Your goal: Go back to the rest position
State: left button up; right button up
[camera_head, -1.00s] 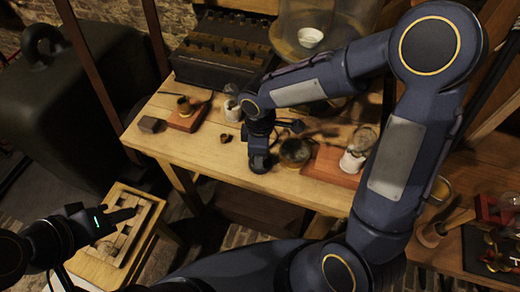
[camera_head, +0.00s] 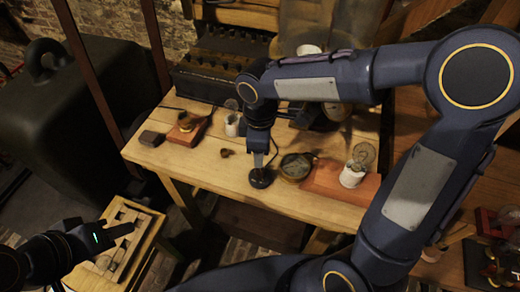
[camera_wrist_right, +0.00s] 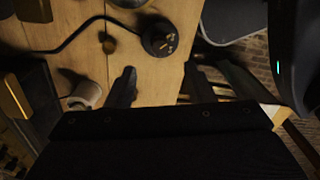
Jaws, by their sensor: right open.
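My right gripper (camera_wrist_right: 157,88) is open and empty in the right wrist view, its two dark fingers apart. A black round piece with brass-coloured contacts (camera_wrist_right: 158,40) and a cord lies on the wooden table just beyond the fingertips. In the head view the black piece (camera_head: 261,179) is near the table's front edge, directly below my right gripper (camera_head: 259,157). My left gripper (camera_head: 128,229) is at the lower left, over a small wooden stand, well away from the table objects. Its fingers overlap, so its opening cannot be made out.
The table (camera_head: 215,178) holds a white jar (camera_head: 233,126), a red block (camera_head: 188,133), a dark small block (camera_head: 151,138), a round dish (camera_head: 296,167) and a white jar (camera_head: 351,175) by a red board (camera_head: 322,182). A dark rack (camera_head: 215,72) stands behind. The slotted tray (camera_head: 150,236) lies below my left gripper.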

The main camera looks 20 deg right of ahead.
jog(key=s+d+r+m+t+y, duration=0.2)
jog(key=s+d+m, duration=0.2)
jog(key=s+m, duration=0.4)
jog(key=s+d+r+m+t+y, duration=0.1)
jog(key=s+d+r+m+t, duration=0.2)
jog(key=s+d+m, duration=0.2)
jog(key=s+m, duration=0.2)
jog(key=shift+s+d+r+m+t+y, duration=0.2)
jog(key=shift+s+r+m+t+y, duration=0.1)
jog(key=shift+s+r+m+y, duration=0.1)
